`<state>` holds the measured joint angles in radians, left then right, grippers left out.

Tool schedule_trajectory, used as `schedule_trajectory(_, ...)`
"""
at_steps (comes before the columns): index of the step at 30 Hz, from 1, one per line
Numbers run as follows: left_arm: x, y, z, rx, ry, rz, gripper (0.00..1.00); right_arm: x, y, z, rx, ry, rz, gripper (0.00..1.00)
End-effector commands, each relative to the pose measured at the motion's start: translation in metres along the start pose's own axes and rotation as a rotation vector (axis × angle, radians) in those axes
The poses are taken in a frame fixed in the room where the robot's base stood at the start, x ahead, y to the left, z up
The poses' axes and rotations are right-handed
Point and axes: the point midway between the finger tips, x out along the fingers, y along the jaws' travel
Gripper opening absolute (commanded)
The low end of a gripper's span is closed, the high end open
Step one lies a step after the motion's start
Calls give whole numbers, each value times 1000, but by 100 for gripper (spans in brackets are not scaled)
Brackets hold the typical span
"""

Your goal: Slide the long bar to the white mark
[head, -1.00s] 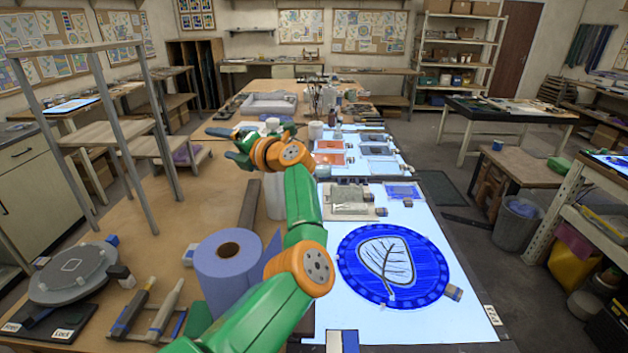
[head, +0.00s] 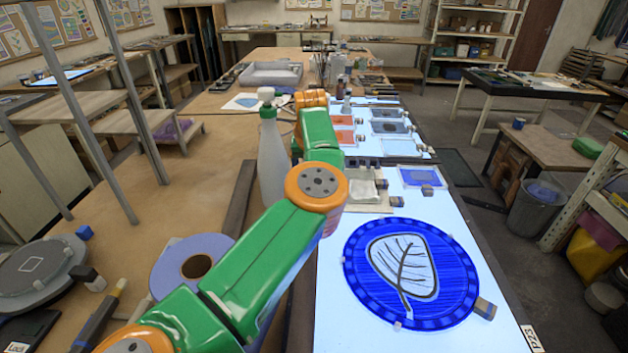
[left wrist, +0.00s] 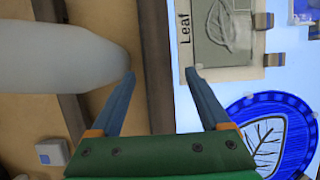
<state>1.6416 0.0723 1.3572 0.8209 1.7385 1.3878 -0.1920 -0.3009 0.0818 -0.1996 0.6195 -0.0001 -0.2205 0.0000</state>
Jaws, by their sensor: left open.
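A long dark bar (head: 240,205) lies on the brown tabletop, left of the light table; it also shows in the left wrist view (left wrist: 72,112), partly behind a white bottle. A second dark strip (left wrist: 155,60) runs along the light table's left edge. I cannot tell for sure which of the two is the task's bar. My left gripper (left wrist: 160,84) is open and empty, its fingertips on either side of the edge strip in that view. Forearm links hide it in the head view. I cannot make out the white mark. My right gripper is not in view.
A white bottle with a green collar (head: 271,160) stands close left of my arm. A blue roll (head: 185,260) is at front left. The light table (head: 345,320) carries a blue round leaf panel (head: 455,265) and a "Leaf" sheet (left wrist: 190,60).

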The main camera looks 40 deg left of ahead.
Motion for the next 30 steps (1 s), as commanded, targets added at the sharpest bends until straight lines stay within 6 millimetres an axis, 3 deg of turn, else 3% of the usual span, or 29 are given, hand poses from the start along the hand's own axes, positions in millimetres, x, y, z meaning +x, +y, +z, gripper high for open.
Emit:
schedule_trajectory(2,11,1,2,2,4,4,80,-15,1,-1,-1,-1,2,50)
schedule_trajectory(7,36,1,1,2,1,3,80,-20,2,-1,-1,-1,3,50)
schedule_trajectory(16,43,1,1,-1,-1,2,80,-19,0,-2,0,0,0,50)
schedule_trajectory(25,42,1,1,-1,-2,2,0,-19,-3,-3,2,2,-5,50)
schedule_trajectory(30,42,1,1,-1,-2,2,0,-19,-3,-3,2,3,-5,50)
